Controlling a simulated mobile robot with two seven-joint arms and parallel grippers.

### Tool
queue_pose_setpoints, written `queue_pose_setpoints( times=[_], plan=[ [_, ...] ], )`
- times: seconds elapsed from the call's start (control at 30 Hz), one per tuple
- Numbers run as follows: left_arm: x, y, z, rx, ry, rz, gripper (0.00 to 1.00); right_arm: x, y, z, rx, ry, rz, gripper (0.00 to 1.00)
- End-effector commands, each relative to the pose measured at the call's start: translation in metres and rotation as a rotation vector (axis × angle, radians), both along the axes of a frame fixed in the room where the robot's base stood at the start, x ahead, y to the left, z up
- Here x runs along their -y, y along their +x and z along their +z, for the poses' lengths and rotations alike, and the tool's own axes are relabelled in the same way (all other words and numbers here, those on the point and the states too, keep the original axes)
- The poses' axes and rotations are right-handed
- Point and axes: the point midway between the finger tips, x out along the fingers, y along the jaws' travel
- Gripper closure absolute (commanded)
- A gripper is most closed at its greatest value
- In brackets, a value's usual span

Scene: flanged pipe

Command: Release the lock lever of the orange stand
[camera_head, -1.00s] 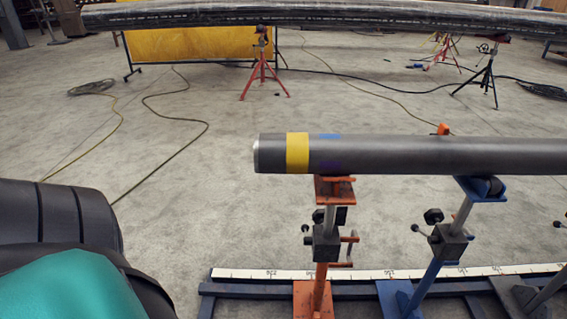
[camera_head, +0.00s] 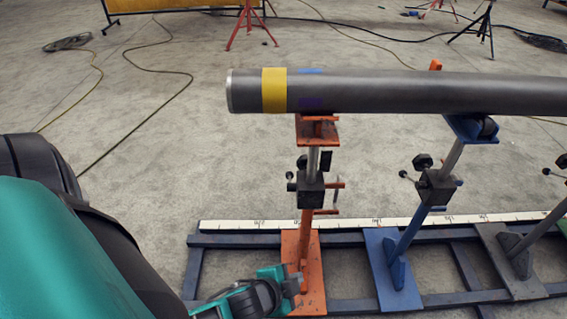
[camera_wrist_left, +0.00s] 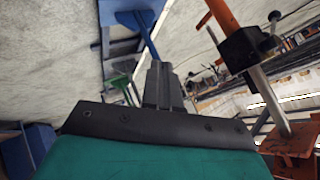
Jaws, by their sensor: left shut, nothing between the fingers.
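The orange stand (camera_head: 305,240) holds up the left end of a grey pipe (camera_head: 400,92) with a yellow band. A black clamp block (camera_head: 311,192) sits on its post, with a thin lever with a dark knob (camera_head: 290,187) on its left side and an orange crank on its right. The left wrist view shows the black block (camera_wrist_left: 243,50) at upper right. My left gripper (camera_head: 298,283) is low in front of the stand's orange base, below the block and apart from it. Its fingers (camera_wrist_left: 160,75) are shut and empty. My right gripper is out of view.
A blue stand (camera_head: 402,268) and a grey stand (camera_head: 512,250) stand to the right on the same dark rail frame (camera_head: 230,241) with a white ruler (camera_head: 275,225). The pipe runs above. Open concrete floor lies left of the stand.

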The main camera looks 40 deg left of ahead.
Motion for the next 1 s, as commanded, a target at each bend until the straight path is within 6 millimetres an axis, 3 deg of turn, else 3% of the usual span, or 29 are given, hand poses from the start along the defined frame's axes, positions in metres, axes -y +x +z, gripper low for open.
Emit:
queue_pose_setpoints(
  times=[0.03,0.1,0.2,0.3,0.43,0.6,0.77,1.0],
  plan=[
    [-0.018,0.009,-0.046,-0.013,0.196,-0.093,1.00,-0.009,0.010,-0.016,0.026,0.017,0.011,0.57],
    [-0.046,0.020,-0.079,-0.034,0.480,-0.220,1.00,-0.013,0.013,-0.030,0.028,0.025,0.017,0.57],
    [-0.088,0.040,-0.112,-0.062,0.894,-0.386,1.00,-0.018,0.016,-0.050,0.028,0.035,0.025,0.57],
    [-0.131,0.065,-0.131,-0.093,1.313,-0.531,1.00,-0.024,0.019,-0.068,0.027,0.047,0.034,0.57],
    [-0.174,0.096,-0.136,-0.143,1.813,-0.670,1.00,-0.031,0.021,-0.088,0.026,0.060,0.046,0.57],
    [-0.202,0.123,-0.127,-0.198,2.278,-0.763,1.00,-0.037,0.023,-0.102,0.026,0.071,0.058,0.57],
    [-0.210,0.133,-0.120,-0.225,2.476,-0.793,1.00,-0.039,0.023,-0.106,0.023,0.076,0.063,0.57],
    [-0.210,0.135,-0.117,-0.227,2.505,-0.798,1.00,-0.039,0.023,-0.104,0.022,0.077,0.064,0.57]
  ],
)
